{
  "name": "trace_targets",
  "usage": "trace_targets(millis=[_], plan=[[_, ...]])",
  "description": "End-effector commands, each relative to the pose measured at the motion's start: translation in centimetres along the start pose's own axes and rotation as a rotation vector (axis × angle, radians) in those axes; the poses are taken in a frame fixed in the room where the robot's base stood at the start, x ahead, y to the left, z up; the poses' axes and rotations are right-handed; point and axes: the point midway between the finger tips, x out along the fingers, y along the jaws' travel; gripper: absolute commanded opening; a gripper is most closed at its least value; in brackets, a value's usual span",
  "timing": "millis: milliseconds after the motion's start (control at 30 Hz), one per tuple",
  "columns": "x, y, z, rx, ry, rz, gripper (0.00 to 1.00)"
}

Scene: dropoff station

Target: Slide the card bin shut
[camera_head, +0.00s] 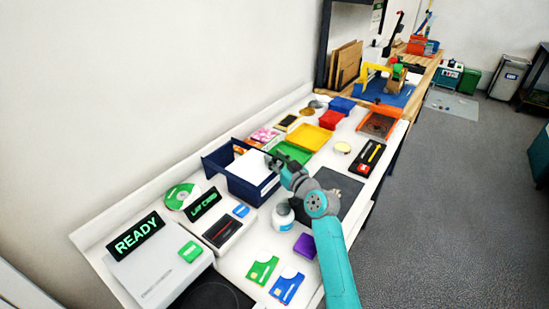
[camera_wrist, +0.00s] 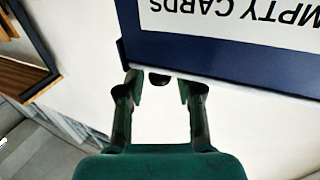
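The card bin is a navy box (camera_head: 247,189) on the white table, left of centre in the head view, its top open and a white surface showing inside. In the wrist view, its navy front (camera_wrist: 215,62) fills the upper right, with a white label reading "EMPTY CARDS" upside down. A small dark knob (camera_wrist: 158,79) sits at the panel's lower edge. My gripper (camera_wrist: 160,88) is open, its two fingers spread on either side of the knob with gaps visible. In the head view my gripper (camera_head: 275,163) is at the bin's right end, partly hidden by my wrist.
A card reader (camera_head: 222,232) and a READY display (camera_head: 139,236) are to the left. Green (camera_head: 292,152) and yellow (camera_head: 310,137) trays lie behind my gripper. Loose cards (camera_head: 263,271) lie near the front edge.

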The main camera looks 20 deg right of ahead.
Motion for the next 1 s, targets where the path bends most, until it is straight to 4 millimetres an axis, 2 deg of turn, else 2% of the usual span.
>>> trace_targets(millis=[267, 433, 567, 800, 1000], plan=[[0.1, 0.1, -0.1, -0.001, 0.002, 0.002, 0.44], [-0.9, 0.1, 0.0, -0.001, 0.001, 0.002, 0.44], [-2.9, 0.1, 0.0, -0.001, 0.001, 0.003, 0.44], [-7.8, 0.1, 0.0, 0.000, 0.001, 0.004, 0.44], [-10.7, 0.1, 0.0, 0.000, 0.001, 0.003, 0.44]])
